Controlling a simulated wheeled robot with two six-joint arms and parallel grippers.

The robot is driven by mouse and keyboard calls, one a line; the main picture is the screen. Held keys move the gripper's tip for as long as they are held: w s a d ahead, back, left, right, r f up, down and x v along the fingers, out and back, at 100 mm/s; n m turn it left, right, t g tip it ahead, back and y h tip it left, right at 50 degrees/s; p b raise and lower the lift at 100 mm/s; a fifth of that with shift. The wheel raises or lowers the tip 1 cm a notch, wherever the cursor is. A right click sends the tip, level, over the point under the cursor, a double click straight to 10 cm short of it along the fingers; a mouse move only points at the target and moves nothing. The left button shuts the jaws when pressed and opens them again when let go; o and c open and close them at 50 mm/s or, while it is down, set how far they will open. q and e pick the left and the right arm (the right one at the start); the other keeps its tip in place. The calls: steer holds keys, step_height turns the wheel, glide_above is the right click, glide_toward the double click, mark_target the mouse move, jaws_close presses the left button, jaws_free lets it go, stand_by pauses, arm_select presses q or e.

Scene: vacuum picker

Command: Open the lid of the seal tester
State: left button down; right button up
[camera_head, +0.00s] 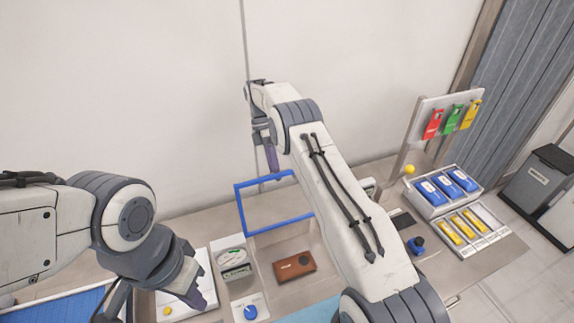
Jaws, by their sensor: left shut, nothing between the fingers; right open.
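The seal tester has a gauge (231,256) and a blue knob (250,312) on its left panel. A brown block (294,265) lies in its chamber. The lid, a clear pane in a blue frame (239,208), stands raised at the back of the chamber; its right edge is partly behind my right arm. My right gripper (271,158) points down just above the lid's top edge, seen side-on and open; contact cannot be told. My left gripper (204,298) is shut and empty, low to the left of the gauge panel.
A white plate (163,300) lies under my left gripper, with a blue tray (60,307) further left. At right stand a rack with coloured tags (451,117), a bin of blue packs (447,185) and a tray of yellow items (462,226). A wall is close behind.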

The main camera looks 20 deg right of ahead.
steer(key=s+d+r+b, duration=0.8)
steer(key=r+b, duration=0.1)
steer(key=r, duration=0.1)
steer(key=shift+s+r, duration=0.2)
steer(key=shift+r, duration=0.1)
stand_by(0.4)
steer(key=s+a+f+m+t+b, duration=0.25)
steer(key=s+a, duration=0.25)
steer(key=a, duration=0.4)
steer(key=s+a+f+m+t+b, duration=0.2)
steer(key=s+a+f+b, duration=0.15)
steer(key=a, duration=0.55)
steer(key=s+a+f+m+t+b, duration=0.1)
steer(key=s+a+f+m, duration=0.1)
steer(key=s+f, duration=0.3)
steer(key=s+a+f+m+t+y+b, duration=0.1)
steer(key=s+a+f+m+b, duration=0.1)
steer(key=s, duration=1)
step_height(320, 180, down, 4)
steer(key=shift+s+a+r+m, duration=0.25)
steer(key=shift+a+m, duration=0.35)
steer(key=shift+m, duration=0.55)
